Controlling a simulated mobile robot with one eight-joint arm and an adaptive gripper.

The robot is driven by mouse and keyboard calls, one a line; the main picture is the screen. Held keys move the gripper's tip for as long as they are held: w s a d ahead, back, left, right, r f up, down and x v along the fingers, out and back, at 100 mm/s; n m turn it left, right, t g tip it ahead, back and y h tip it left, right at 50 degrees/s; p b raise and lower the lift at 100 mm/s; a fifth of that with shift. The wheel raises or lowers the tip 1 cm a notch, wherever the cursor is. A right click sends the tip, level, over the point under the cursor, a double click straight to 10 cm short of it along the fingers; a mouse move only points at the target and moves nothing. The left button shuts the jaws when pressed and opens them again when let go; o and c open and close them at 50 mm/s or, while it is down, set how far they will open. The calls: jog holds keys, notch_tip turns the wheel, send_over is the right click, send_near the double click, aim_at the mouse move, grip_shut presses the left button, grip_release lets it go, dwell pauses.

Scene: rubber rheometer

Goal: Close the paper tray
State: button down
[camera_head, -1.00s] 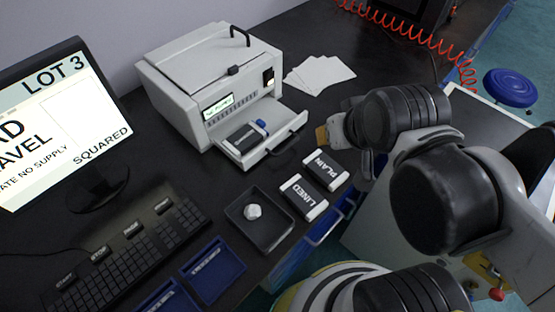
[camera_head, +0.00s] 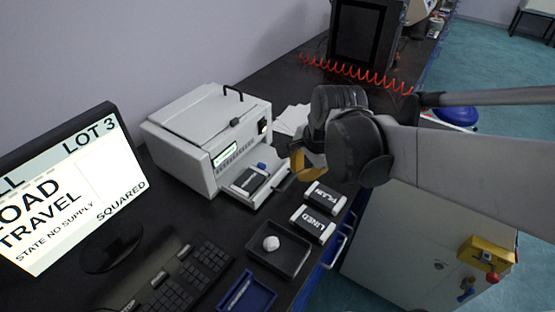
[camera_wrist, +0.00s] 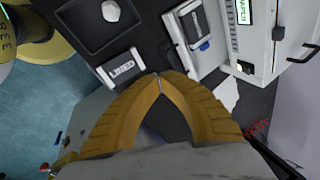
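The paper tray (camera_head: 278,187) is pulled out from the front of the white printer-like machine (camera_head: 190,135). A black-and-white cartridge (camera_head: 249,181) and a small blue piece lie in it. The tray also shows in the wrist view (camera_wrist: 212,57), with the blue piece (camera_wrist: 205,45) on it. My gripper (camera_wrist: 158,78) has its yellow fingers together at the tips, with nothing seen between them. In the head view my gripper (camera_head: 300,163) is beside the tray's front right end. I cannot tell whether it touches the tray; my arm hides part of that area.
PLAIN (camera_head: 325,196) and LINED (camera_head: 312,223) cartridges lie in front of the tray. A black dish (camera_head: 277,262) holds a white lump. A monitor (camera_head: 75,190) and keyboard (camera_head: 185,280) stand at left. White paper sheets (camera_head: 290,118) lie behind my gripper.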

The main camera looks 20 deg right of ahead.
jog(key=w+d+f+m+g+y+p, duration=0.1)
jog(key=w+d+f+m, duration=0.25)
jog(key=m, duration=0.35)
jog(key=w+d+f+m+g+p, duration=0.1)
jog(key=w+d+f+m+p, duration=0.1)
jog(key=d+f+m, duration=0.4)
jog(key=shift+m, duration=0.6)
jog(key=b+x, duration=0.1)
jog(key=x, duration=0.1)
jog(key=a+b+x, duration=0.1)
jog(key=b+x, duration=0.1)
jog(key=x, duration=0.1)
jog(key=b+x, duration=0.2)
jog(key=x, duration=0.1)
jog(key=shift+s+a, duration=0.2)
jog(key=shift+a, duration=0.15)
jog(key=w+a, duration=0.1)
jog(key=w+b, duration=0.1)
jog(key=shift+w+a+f, duration=0.3)
jog(key=shift+a+f, duration=0.1)
jog(key=shift+w+a, duration=0.2)
jog(key=shift+w, duration=0.15)
jog(key=w+a, duration=0.3)
jog(key=w, duration=0.1)
jog(key=w+a, duration=0.2)
jog(key=w, duration=0.2)
jog(key=w+a, duration=0.3)
jog(key=w, duration=0.2)
jog(key=shift+a, duration=0.4)
